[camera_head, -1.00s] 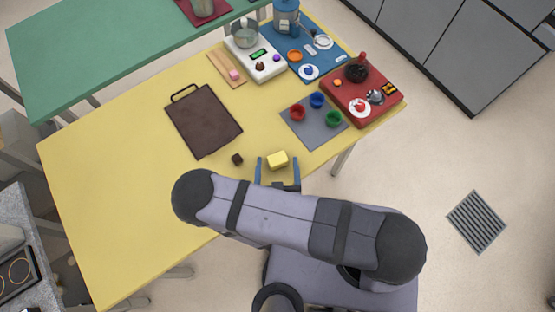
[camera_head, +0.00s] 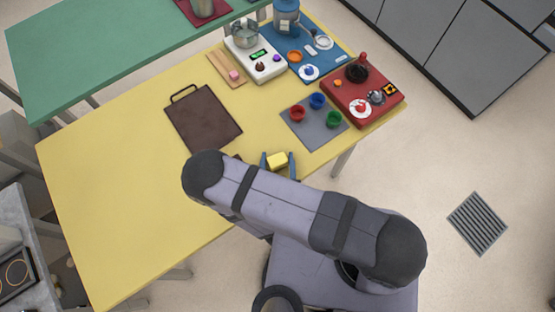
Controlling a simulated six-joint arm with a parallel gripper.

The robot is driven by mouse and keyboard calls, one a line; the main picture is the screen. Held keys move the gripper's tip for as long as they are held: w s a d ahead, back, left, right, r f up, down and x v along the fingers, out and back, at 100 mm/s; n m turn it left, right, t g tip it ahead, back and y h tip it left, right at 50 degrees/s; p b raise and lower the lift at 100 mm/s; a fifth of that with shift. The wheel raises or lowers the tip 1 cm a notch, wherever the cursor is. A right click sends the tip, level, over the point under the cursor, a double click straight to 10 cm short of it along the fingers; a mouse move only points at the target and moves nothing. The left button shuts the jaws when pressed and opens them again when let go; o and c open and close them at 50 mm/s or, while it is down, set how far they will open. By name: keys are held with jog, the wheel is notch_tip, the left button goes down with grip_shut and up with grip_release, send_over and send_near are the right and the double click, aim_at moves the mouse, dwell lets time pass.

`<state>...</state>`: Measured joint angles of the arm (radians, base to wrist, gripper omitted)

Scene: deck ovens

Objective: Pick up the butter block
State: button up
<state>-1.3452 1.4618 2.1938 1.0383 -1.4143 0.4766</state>
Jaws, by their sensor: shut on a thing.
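The yellow butter block (camera_head: 277,160) is near the front edge of the yellow table (camera_head: 110,190). My gripper (camera_head: 277,161) has its two blue fingers on either side of the block and is shut on it. My arm hides the lower part of the gripper. I cannot tell whether the block touches the table or is lifted.
A dark brown board (camera_head: 204,120) with a handle lies left of the block. A small dark cube (camera_head: 237,157) is mostly hidden by my arm. The table's left is clear.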

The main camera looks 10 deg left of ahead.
aim_at(277, 160)
jog(key=shift+r, duration=0.1)
notch_tip(277, 160, up, 10)
jog(key=p, duration=0.8)
